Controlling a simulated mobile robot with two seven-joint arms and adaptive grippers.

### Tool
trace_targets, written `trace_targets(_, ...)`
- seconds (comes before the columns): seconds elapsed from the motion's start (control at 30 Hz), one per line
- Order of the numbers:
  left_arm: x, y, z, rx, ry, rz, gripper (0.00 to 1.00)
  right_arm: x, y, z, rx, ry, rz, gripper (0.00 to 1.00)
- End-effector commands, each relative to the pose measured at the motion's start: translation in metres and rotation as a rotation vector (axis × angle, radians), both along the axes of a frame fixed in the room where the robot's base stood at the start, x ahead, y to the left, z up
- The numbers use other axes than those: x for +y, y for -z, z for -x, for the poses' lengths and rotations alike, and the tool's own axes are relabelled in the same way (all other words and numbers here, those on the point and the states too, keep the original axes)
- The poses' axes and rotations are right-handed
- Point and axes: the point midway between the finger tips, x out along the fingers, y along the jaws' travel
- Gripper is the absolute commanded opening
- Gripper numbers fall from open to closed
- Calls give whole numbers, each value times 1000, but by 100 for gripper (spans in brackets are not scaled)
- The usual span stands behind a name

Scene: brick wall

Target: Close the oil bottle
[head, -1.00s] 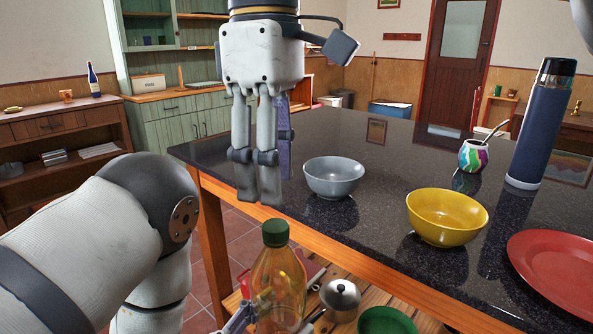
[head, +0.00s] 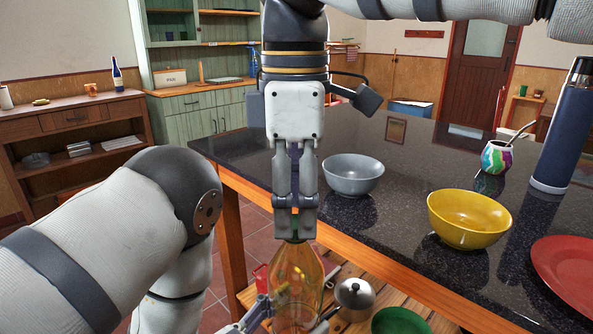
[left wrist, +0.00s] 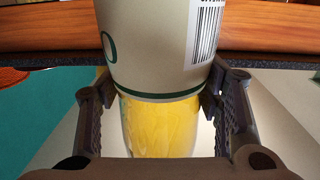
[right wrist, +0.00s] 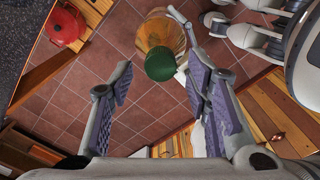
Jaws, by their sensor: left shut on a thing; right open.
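The oil bottle (head: 297,275) is clear with yellow oil and stands upright in front of the dark counter. A green cap (right wrist: 160,65) sits on its top; whether it is tight I cannot tell. My left gripper (head: 287,318) is shut around the bottle's lower body; the left wrist view shows the pale label and barcode (left wrist: 205,35) between its fingers. My right gripper (head: 295,225) points down over the bottle's top and hides most of the cap in the head view. In the right wrist view its fingers (right wrist: 160,85) are open, with the cap beyond and between them.
The dark counter (head: 400,230) holds a grey bowl (head: 353,176), a yellow bowl (head: 468,222), a red plate (head: 570,270), a colourful cup (head: 496,157) and a blue flask (head: 562,130). A lower wooden shelf holds a metal pot (head: 355,298) and a green bowl (head: 400,322).

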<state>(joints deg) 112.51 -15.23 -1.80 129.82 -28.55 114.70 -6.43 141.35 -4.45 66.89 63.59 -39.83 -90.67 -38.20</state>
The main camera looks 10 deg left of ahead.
Motion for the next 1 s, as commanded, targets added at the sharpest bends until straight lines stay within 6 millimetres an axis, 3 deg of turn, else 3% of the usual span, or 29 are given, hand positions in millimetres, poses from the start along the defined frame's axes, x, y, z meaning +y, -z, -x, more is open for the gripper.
trace_targets(0.17,0,-1,0,-3,0,1,0,0,13,0,-1,0,0,44)
trace_targets(0.43,0,-1,0,-3,0,1,0,0,14,0,-2,1,-1,44)
trace_targets(0.47,0,-1,0,-3,0,1,0,0,14,0,-2,1,-1,42)
trace_targets(0.6,0,-1,0,-3,0,1,0,0,14,0,-2,1,-1,10)
trace_targets(0.67,0,-1,0,-3,0,1,0,0,14,0,-2,1,-1,0)
trace_targets(0.87,0,-1,0,-3,0,1,0,0,14,0,-2,13,0,0)
trace_targets(1.0,0,-1,0,-3,0,1,0,0,13,0,-9,318,4,0)
